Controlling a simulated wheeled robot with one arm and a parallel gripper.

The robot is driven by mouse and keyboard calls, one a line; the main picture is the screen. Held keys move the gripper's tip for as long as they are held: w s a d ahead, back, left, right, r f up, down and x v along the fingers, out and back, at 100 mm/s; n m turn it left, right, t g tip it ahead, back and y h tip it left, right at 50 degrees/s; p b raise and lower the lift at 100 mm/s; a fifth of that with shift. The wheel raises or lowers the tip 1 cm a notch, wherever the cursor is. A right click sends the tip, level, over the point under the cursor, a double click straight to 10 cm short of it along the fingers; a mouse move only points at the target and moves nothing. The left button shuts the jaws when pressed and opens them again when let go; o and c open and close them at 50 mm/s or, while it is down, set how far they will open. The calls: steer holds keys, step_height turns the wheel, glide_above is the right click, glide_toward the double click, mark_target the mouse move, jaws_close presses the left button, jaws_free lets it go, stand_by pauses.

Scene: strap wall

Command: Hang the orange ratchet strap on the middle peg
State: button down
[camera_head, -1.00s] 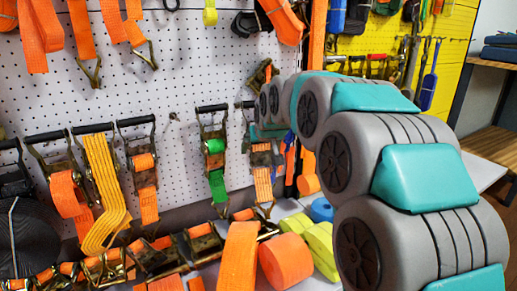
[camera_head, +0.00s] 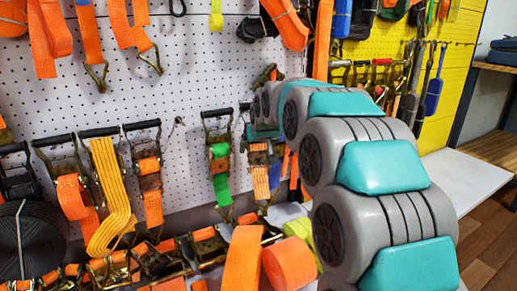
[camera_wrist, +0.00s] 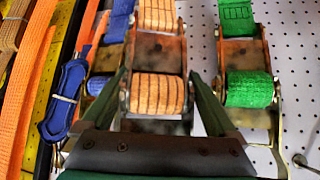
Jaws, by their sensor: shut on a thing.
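The orange ratchet strap (camera_head: 261,178), with dark stripes, is upright against the white pegboard in the head view, just right of a green ratchet strap (camera_head: 220,178). In the wrist view the orange strap (camera_wrist: 158,93) lies between the two dark fingers of my gripper (camera_wrist: 158,80), which is shut on it. The green strap (camera_wrist: 249,90) is to its right there. My arm partly hides the strap's top and the gripper in the head view. A bare hook (camera_head: 178,121) sticks out of the board left of the green strap; I cannot tell whether it is the middle peg.
Orange (camera_head: 149,180) and yellow-orange (camera_head: 110,185) ratchet straps hang on the left. Several straps and ratchets, with an orange roll (camera_head: 289,263), lie along the front below.

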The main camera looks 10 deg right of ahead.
steer(key=shift+w+a+f+p, duration=0.1)
steer(key=shift+w+a+f, duration=0.15)
steer(key=shift+w, duration=0.5)
steer(key=shift+w+a+f+p, duration=0.15)
steer(key=shift+w+a+f, duration=0.05)
steer(key=shift+w, duration=0.55)
steer(key=shift+w+a+f+p, duration=0.1)
steer(key=shift+w+a+f, duration=0.15)
steer(key=shift+w, duration=0.5)
steer(key=shift+c, duration=0.2)
jaws_free()
steer(key=shift+o, duration=0.2)
steer(key=shift+f, duration=0.1)
steer(key=shift+s, duration=0.1)
